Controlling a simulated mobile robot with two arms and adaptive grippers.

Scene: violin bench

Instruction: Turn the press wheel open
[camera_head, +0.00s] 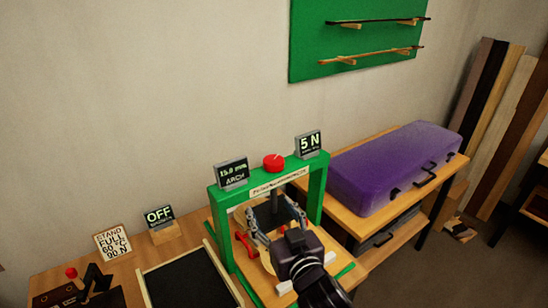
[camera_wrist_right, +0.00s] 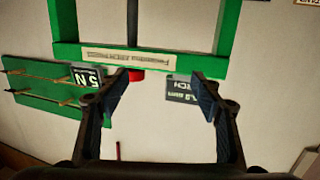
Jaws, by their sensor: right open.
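The press is a green frame (camera_head: 315,190) on the wooden bench, with a red wheel (camera_head: 273,162) on top of its crossbeam. In the right wrist view the picture is upside down, and the red wheel (camera_wrist_right: 137,75) shows beyond the crossbeam (camera_wrist_right: 110,55), partly behind one finger. My right gripper (camera_head: 276,222) is open and empty in front of the press, below the crossbeam and apart from the wheel. Its two fingers also show spread wide in the right wrist view (camera_wrist_right: 165,88). My arm hides part of the press's lower inside. My left gripper is not in view.
Two displays flank the wheel: one reads ARCH (camera_head: 232,173), the other 5 N (camera_head: 309,144). An OFF sign (camera_head: 159,215) and a dark tray (camera_head: 188,280) are left of the press. A purple case (camera_head: 385,170) lies on the table to the right.

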